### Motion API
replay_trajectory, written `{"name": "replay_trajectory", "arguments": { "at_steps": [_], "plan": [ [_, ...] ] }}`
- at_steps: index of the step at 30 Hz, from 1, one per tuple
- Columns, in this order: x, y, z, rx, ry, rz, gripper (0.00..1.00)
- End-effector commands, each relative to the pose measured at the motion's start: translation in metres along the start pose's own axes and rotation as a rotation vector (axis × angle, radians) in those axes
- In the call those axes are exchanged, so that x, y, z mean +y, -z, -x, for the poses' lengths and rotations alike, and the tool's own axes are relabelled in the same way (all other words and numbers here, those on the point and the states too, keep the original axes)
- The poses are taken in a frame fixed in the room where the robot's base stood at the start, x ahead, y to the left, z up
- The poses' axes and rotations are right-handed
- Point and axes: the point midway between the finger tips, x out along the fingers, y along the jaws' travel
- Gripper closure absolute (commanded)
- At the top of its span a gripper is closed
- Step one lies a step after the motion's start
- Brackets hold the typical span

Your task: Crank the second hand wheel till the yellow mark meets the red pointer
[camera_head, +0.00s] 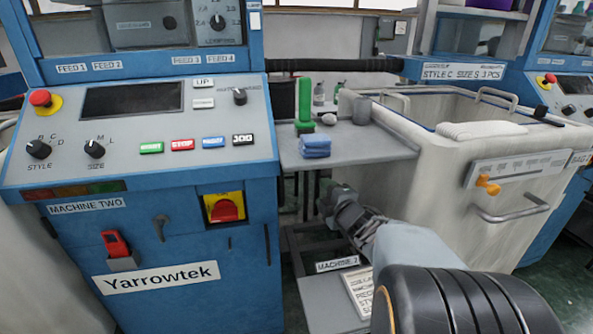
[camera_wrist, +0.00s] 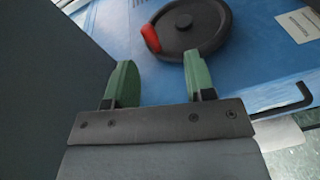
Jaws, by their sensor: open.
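A black round hand wheel (camera_wrist: 207,32) shows in the wrist view at the top, on a blue machine side. A red part, which looks like a grip, (camera_wrist: 151,38) sits at its left rim. My gripper (camera_wrist: 158,70) is open and empty, its two green fingers apart and pointing toward the wheel, apparently short of it. I cannot make out a yellow mark or a red pointer. In the head view, my gripper (camera_head: 335,198) is below the small grey table, right of the blue machine (camera_head: 60,245) labelled Machine Two. The wheel is hidden there.
The grey side table (camera_head: 385,147) holds blue folded cloths (camera_head: 315,146) and a green upright thing (camera_head: 304,102). A large pale bin (camera_head: 440,180) stands at right. In the wrist view, a black bent rod (camera_wrist: 285,106) juts out right of my fingers.

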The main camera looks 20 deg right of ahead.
Motion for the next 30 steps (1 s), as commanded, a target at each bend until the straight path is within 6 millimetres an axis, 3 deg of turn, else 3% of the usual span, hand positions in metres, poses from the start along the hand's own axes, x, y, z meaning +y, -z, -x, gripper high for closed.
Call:
{"name": "replay_trajectory", "arguments": {
  "at_steps": [7, 11, 30],
  "plan": [
    [0.007, 0.002, 0.009, 0.175, -0.097, 0.18, 0.5],
    [0.008, 0.005, 0.004, 0.208, -0.116, 0.207, 0.5],
    [0.018, 0.029, -0.102, 0.21, -0.118, 0.209, 0.5]
  ]
}}
